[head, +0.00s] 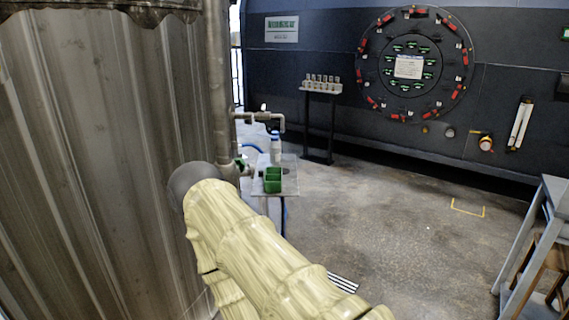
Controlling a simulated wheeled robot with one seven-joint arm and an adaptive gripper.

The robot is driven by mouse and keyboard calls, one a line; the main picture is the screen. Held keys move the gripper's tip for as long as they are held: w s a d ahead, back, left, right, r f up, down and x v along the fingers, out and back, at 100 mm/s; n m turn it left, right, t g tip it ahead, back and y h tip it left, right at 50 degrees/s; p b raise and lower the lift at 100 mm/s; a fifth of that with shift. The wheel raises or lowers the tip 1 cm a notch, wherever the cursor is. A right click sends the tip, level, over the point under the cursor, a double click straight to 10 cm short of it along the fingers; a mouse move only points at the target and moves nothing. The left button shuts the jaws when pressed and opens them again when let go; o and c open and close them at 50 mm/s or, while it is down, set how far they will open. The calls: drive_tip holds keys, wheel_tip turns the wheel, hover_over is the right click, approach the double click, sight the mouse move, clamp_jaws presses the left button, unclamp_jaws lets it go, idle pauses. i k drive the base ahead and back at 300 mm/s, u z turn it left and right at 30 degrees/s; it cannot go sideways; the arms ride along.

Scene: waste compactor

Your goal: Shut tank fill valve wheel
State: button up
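A corrugated grey metal wall (90,150), possibly the tank, fills the left side. A vertical grey pipe (217,80) runs down beside it. A thin branch pipe with a bent end (265,117) sticks out to the right of it. Lower down is a small pipe fitting (240,165) with a greenish part; I cannot tell whether it is a valve. I cannot make out a valve wheel. My arm, in a pale yellow sleeve, covers the lower middle and hides what is behind it. My gripper is not visible.
A small table (290,186) beyond my arm holds a green container (272,180) and a white bottle (275,147). A dark stand (320,125) is farther back. A large round panel (415,65) is on the far wall. A grey table (550,200) stands at right. Middle floor is clear.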

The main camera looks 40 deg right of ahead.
sight(241, 165)
drive_tip(key=z, duration=2.25)
drive_tip(key=i, duration=4.25)
drive_tip(key=u, duration=3.7)
